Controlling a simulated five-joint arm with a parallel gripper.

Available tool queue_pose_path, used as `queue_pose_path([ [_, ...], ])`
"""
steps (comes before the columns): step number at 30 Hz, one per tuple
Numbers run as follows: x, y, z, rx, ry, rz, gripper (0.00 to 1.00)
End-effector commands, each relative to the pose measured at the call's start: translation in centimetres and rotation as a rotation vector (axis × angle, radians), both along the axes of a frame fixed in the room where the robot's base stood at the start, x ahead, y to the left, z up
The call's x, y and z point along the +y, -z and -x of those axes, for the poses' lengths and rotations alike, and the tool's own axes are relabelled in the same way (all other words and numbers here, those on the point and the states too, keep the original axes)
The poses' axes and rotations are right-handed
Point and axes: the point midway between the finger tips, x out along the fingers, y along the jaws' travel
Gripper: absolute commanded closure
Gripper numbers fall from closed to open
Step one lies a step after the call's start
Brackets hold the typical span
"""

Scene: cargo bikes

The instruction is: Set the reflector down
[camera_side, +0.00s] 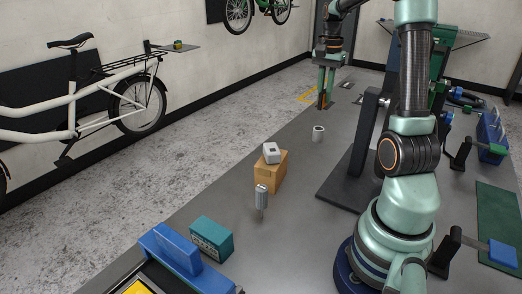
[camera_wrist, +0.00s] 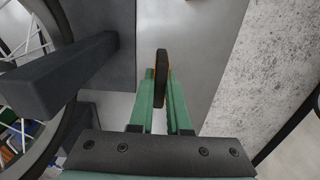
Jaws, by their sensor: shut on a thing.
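My gripper (camera_side: 325,103) is at the far end of the bench, pointing down. In the wrist view its two green fingers (camera_wrist: 161,92) are shut on the reflector (camera_wrist: 161,75), a thin dark piece with an orange edge, seen edge-on and upright between the fingertips. In the side view the reflector is too small to make out clearly at the fingertips. I cannot tell whether its lower edge touches the grey bench top (camera_side: 300,228).
A white roll (camera_side: 318,133), a cardboard box (camera_side: 270,171) with a grey-white block (camera_side: 271,153) on top, a metal cylinder (camera_side: 262,197) and a teal box (camera_side: 211,239) stand along the bench's left side. A dark stand (camera_side: 352,172) rises beside my arm. Yellow lines (camera_side: 308,96) lie near the gripper.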

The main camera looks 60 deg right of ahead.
Motion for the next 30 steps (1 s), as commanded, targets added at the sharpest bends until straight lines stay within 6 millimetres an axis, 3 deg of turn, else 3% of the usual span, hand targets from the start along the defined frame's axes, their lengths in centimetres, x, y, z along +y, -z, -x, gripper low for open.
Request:
queue_pose_path([
  [5,0.1,1.8,0.7,0.002,0.001,-0.003,1.00],
  [21,0.1,14.4,0.7,0.003,0.001,-0.003,1.00],
  [30,0.1,17.1,0.7,0.002,0.001,-0.002,1.00],
])
